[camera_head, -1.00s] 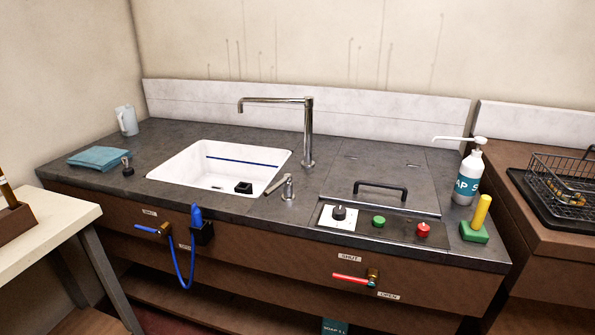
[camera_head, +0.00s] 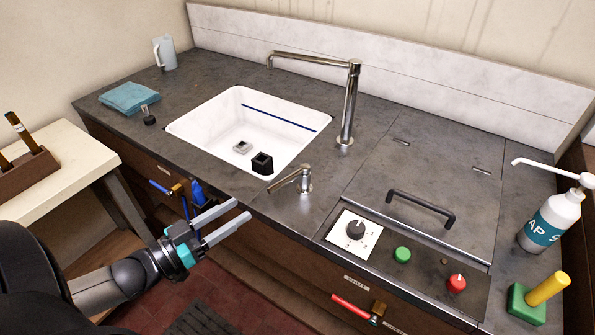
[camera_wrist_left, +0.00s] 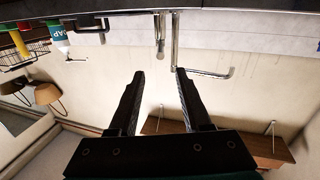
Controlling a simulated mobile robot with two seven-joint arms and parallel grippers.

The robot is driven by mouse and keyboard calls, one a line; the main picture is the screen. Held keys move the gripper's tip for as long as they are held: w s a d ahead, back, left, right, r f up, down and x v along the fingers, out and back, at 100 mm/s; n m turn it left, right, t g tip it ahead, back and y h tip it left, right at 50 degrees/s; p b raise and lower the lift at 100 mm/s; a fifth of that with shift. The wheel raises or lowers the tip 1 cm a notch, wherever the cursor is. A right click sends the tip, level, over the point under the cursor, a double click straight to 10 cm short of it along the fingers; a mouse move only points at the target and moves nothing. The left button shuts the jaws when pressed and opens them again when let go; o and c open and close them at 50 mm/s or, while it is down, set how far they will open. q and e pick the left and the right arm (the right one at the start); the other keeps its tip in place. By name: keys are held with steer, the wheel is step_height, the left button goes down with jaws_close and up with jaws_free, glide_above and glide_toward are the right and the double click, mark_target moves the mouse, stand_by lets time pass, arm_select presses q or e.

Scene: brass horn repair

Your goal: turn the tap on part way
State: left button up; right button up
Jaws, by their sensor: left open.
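In the left wrist view, which looks upside down, the open fingers (camera_wrist_left: 159,78) point toward the tap (camera_wrist_left: 176,38) and the lever handle (camera_wrist_left: 160,34). My right gripper is not in view.
The white sink (camera_head: 176,124) holds a black block (camera_head: 262,163) and a small grey piece (camera_head: 242,147). A panel with a dial (camera_head: 356,230) and green and red knobs lies right of the lever.

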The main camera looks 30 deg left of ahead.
mark_target(286, 178)
arm_select(q)
steer(key=b+x, duration=0.2)
steer(key=x, duration=1)
steer(key=shift+w+f, duration=0.1)
steer(key=shift+w, duration=0.2)
steer(key=shift+x, duration=0.9)
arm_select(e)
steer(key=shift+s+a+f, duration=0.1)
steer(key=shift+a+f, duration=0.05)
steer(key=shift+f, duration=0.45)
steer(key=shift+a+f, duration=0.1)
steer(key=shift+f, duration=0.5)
arm_select(q)
jaws_close()
steer(key=shift+d, duration=0.1)
